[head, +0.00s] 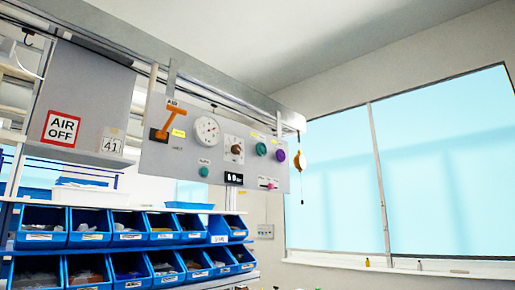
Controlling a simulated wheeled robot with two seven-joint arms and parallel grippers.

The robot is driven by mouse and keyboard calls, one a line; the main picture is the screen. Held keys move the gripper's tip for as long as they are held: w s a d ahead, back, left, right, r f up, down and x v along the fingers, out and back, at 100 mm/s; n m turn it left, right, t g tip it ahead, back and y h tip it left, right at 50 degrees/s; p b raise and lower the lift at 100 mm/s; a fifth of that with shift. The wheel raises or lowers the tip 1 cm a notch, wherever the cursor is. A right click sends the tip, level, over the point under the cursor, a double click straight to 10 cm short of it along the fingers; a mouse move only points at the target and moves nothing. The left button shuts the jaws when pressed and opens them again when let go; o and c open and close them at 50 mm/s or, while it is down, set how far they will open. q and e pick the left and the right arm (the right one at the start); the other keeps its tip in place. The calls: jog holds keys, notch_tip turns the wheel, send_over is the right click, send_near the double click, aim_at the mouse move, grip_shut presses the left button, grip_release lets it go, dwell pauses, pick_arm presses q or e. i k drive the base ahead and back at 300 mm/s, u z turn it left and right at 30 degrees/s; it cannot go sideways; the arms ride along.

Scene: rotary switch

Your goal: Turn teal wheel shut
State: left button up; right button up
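A round teal wheel (261,149) sits on the right part of a grey control panel (168,160) that hangs from an overhead rail. A yellow label is just above it. Which way the wheel is turned is too small to tell. A round purple wheel (280,155) is close to its right. A smaller teal round knob (204,172) is lower on the panel, under the dial gauge. Neither of my grippers is in view, and nothing covers the teal wheel.
The panel also holds an orange lever (172,121), a white gauge (207,130), a brown knob (236,149), a pink handle (267,183) and a black display (234,178). Blue bins (92,240) fill shelves below.

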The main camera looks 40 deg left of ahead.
aim_at(261, 148)
jog(key=u, duration=1.4)
jog(key=i, duration=1.4)
jog(key=u, duration=0.35)
